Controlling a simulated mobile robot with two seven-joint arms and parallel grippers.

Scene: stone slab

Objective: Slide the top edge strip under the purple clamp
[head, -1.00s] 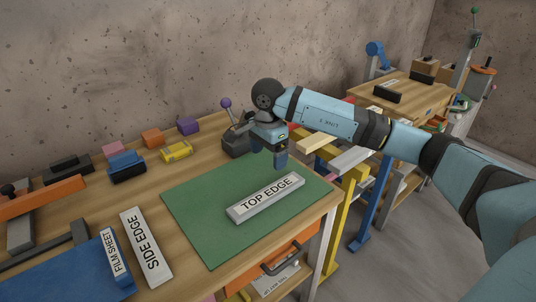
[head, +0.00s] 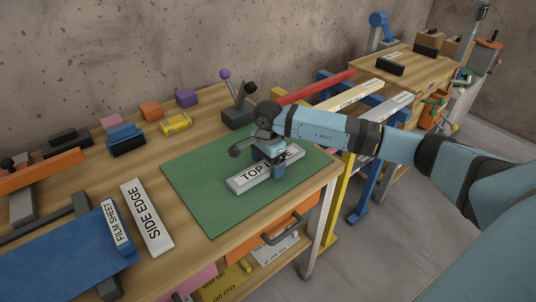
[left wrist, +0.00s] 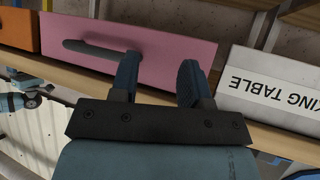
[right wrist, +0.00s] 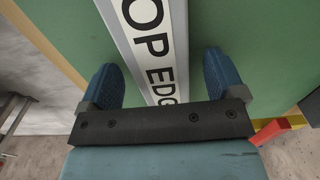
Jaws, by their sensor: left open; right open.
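The top edge strip (head: 243,183) is a grey bar with a white "TOP EDGE" label, lying flat on the green mat (head: 195,205). My right gripper (head: 274,172) is open over the strip's right part and hides some of the label. In the right wrist view the strip (right wrist: 150,40) runs between the two spread fingers (right wrist: 163,80), with a gap on each side. The purple clamp (head: 225,75), a dark block with a purple-knobbed lever, stands behind the mat. My left gripper (left wrist: 157,78) is open and empty in front of a pink drawer (left wrist: 150,35).
The side edge strip (head: 147,218) and the blue film sheet holder (head: 115,232) lie left of the mat. Coloured blocks, including a yellow one (head: 175,123), sit at the back. An orange drawer (head: 285,236) is under the table's front edge.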

